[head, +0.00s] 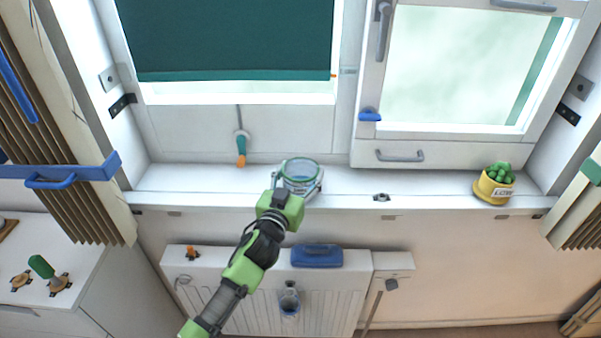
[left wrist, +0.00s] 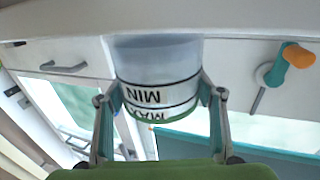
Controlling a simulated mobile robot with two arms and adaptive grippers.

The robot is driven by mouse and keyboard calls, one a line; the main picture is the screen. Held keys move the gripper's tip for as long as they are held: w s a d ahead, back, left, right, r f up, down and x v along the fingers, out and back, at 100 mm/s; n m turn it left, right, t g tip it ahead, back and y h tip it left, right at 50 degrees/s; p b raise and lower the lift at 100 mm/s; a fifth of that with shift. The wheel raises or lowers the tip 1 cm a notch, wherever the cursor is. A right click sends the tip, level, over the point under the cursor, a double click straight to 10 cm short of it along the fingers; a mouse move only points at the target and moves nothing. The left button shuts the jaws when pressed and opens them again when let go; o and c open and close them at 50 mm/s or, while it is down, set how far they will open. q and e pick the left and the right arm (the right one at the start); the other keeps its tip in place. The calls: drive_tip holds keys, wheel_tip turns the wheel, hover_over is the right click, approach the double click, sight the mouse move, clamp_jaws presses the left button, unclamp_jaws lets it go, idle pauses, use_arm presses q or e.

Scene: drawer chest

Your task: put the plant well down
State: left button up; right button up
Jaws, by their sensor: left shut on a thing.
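My right gripper is not in view.
The white sill (head: 350,186) is clear around the plant well. A yellow pot with a green plant (head: 494,188) stands at its right end. A small metal fitting (head: 381,197) sits at the front edge. A teal and orange handle (head: 241,148) hangs behind, to the left. A radiator (head: 240,280) is below.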

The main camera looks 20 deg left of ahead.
use_arm(q)
drive_tip(key=shift+f+b, duration=0.45)
drive_tip(key=shift+f, duration=0.05)
idle(0.4)
drive_tip(key=o, duration=1.5)
drive_tip(key=shift+o, duration=0.2)
drive_tip(key=shift+s+f, duration=0.1)
drive_tip(key=shift+s, duration=0.05)
